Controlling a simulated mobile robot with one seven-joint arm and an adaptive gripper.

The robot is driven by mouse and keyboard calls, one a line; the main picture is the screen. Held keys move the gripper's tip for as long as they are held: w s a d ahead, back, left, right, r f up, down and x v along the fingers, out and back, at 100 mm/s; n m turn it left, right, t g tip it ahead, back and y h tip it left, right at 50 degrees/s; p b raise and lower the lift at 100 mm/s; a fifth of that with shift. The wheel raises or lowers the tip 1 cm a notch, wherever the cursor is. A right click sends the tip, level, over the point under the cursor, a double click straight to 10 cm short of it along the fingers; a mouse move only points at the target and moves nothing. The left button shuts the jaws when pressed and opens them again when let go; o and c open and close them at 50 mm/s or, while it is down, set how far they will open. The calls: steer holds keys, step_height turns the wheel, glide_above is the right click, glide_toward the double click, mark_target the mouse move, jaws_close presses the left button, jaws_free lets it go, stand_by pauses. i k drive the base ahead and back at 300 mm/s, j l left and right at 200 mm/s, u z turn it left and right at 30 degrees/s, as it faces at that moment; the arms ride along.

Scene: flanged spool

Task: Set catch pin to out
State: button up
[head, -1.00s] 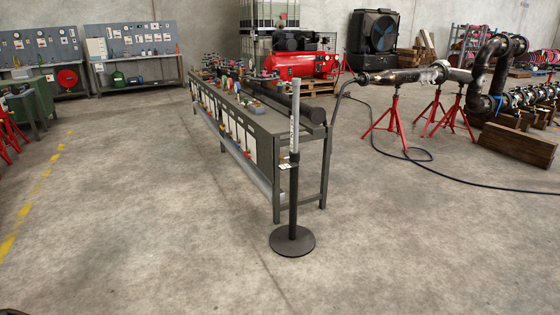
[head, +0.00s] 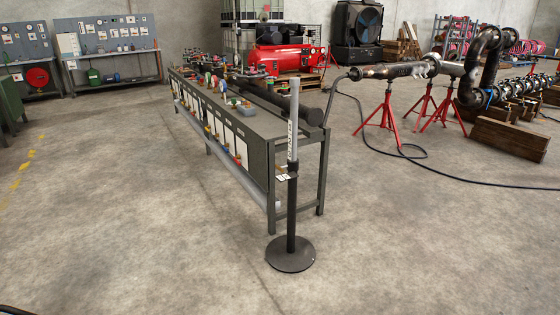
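In the head view a telescoping post (head: 292,190) stands upright on a round black base (head: 290,254), in front of the near end of a long workbench. Its upper part is a light tube with dark lettering, its lower part is black. A small white tag (head: 284,178) hangs near the joint between the two parts. A catch pin is too small to make out there. My gripper is not in view.
The long grey workbench (head: 256,180) stands just behind the post. Pipework on red stands (head: 388,118) and a black hose (head: 440,175) are to the right. The concrete floor (head: 150,240) is clear in front and to the left.

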mark_target(280, 168)
steer(key=i+j+z, duration=0.3)
steer(key=i+j, duration=1.75)
steer(key=i, duration=0.1)
